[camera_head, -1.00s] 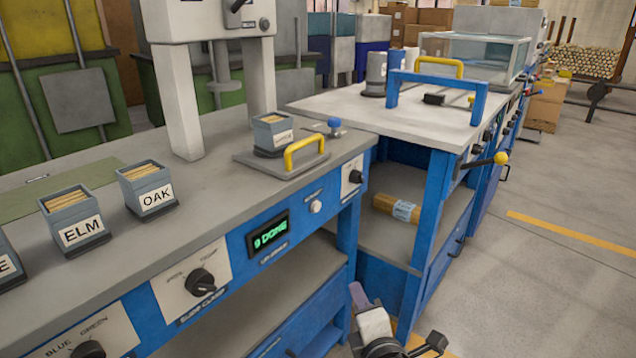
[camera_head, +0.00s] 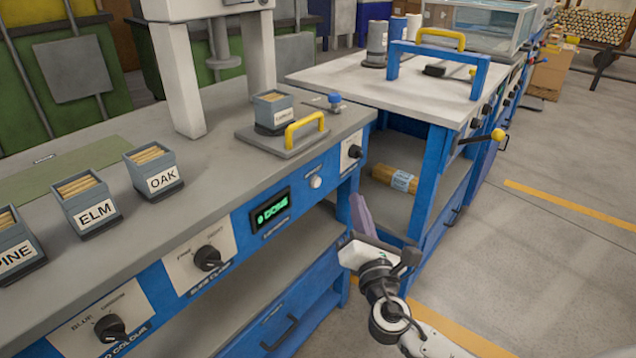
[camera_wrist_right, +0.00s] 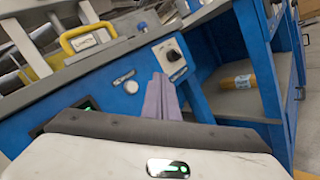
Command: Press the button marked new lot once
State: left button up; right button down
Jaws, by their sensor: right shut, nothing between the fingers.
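A small round white button (camera_head: 316,182) sits on the blue front of the near bench, right of the green-lit display (camera_head: 270,211). The button also shows in the right wrist view (camera_wrist_right: 131,87), with a small plate above it whose lettering is too blurred to read. My right gripper (camera_head: 358,207) is shut and empty, its purple fingers pointing up in front of the bench, right of and below the button in the head view. The fingers (camera_wrist_right: 160,97) appear just right of the button in the wrist view, apart from it. My left gripper is out of view.
Dark knobs (camera_head: 207,258) and (camera_head: 354,151) sit on the same front. Boxes marked PINE, ELM (camera_head: 88,204) and OAK (camera_head: 155,168) stand on the bench top. A yellow-handled plate (camera_head: 284,140) lies near its edge. Open floor is at right.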

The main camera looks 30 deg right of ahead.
aim_at(316, 182)
jog(key=w+a, duration=0.2)
jog(key=w, duration=0.4)
jog(key=shift+w+a+b, duration=0.2)
jog(key=shift+a+b, duration=0.15)
jog(key=shift+b, duration=0.1)
dwell(0.5)
dwell(1.1)
jog(key=shift+w+a, duration=0.15)
jog(key=shift+w, duration=0.2)
jog(key=shift+w+a, duration=0.15)
jog(key=shift+w, duration=0.2)
dwell(0.6)
jog(key=shift+s+d, duration=0.35)
jog(key=shift+s, duration=0.4)
